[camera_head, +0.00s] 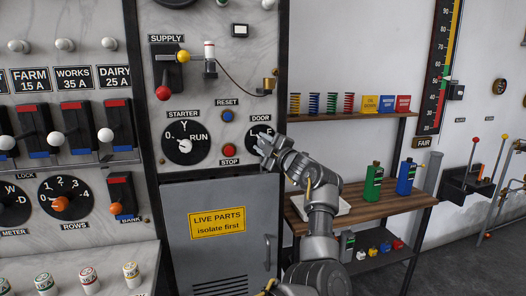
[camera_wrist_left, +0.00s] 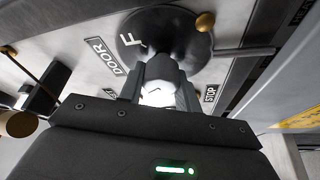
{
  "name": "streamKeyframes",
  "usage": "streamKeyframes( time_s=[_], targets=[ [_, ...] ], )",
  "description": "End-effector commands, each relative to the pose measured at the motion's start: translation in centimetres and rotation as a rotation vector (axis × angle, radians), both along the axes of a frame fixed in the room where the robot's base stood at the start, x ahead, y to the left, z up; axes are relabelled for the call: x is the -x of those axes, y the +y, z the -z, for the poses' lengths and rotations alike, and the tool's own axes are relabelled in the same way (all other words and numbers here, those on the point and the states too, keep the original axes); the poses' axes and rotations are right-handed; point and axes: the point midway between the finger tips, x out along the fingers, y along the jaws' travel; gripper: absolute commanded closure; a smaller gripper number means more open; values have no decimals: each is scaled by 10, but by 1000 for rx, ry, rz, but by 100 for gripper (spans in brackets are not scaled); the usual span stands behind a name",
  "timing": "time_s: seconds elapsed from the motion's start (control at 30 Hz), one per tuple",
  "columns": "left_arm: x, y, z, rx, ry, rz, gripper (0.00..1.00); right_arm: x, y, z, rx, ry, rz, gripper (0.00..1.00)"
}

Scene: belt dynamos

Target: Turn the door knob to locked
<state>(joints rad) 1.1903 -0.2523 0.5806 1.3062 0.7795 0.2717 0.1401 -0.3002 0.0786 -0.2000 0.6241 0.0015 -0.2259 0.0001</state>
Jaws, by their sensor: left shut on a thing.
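The door knob has a black round dial (camera_head: 260,131) under the DOOR label on the marble panel, just right of the RESET and STOP buttons. Pale letters show on the dial, and one looks like an F in the wrist view. My left gripper (camera_head: 266,150) reaches the dial from the lower right and covers much of it. In the wrist view the dial (camera_wrist_left: 150,38) lies straight ahead, and the gripper (camera_wrist_left: 163,70) is shut on the white knob (camera_wrist_left: 157,96) between its fingers. The fingers hide where the knob points. My right gripper is not in view.
The red STOP button (camera_head: 229,150), blue RESET button (camera_head: 228,116) and starter dial (camera_head: 185,142) sit close left of the door dial. Below is a grey cabinet door (camera_head: 220,240) with a warning sign and handle. A wooden shelf (camera_head: 385,205) with bottles stands right of my arm.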

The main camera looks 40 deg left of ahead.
Motion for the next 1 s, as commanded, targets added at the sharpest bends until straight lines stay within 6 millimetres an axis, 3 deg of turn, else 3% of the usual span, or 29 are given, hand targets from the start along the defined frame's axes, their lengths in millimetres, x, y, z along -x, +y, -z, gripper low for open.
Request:
streamKeyframes(
  time_s=[0.3,0.93,0.97,1.0],
  targets=[
    [0,0,3,86,-119,0,89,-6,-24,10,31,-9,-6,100],
    [0,0,2,111,-154,-1,89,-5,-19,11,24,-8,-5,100],
    [0,0,2,111,-154,-1,64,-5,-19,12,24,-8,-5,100],
    [0,0,2,111,-154,-1,59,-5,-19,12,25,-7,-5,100]
  ],
)
